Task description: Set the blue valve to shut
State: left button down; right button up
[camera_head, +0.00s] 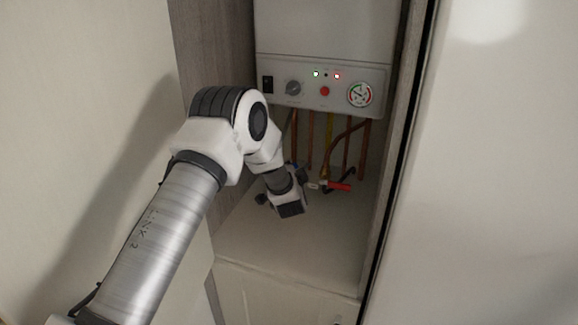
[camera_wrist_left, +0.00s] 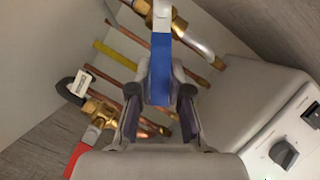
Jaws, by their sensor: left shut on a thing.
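The blue valve's lever (camera_wrist_left: 160,82) stands between the fingers of my left gripper (camera_wrist_left: 160,92) in the left wrist view. The gripper is shut on it. The lever's blue runs roughly up and down in that view. In the head view my left gripper (camera_head: 296,184) is low among the pipes under the boiler, and only a small bit of blue (camera_head: 293,165) shows behind my wrist. My right gripper is in neither view.
A red-handled valve (camera_head: 338,187) is close to the right of my gripper; its red lever (camera_wrist_left: 77,160) and brass body (camera_wrist_left: 98,110) show in the wrist view. Copper pipes (camera_head: 310,140) hang from the boiler (camera_head: 325,85). Cupboard walls stand close on both sides.

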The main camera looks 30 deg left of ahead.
pick_arm(q)
jog(key=m, duration=0.1)
jog(key=f+m+y, duration=0.1)
jog(key=shift+w+d+f+m+t+b, duration=0.1)
jog(key=shift+d+f+m+t+b, duration=0.2)
jog(key=shift+t, duration=0.1)
jog(key=shift+w+f+m+t+y+b, duration=0.1)
jog(key=shift+f+m+t+y+b, duration=0.4)
jog(key=shift+m, duration=0.7)
jog(key=c, duration=1.1)
grip_release()
jog(key=shift+a, duration=0.1)
jog(key=v, duration=1.1)
jog(key=shift+s+d+f, duration=0.15)
jog(key=shift+s+d, duration=0.1)
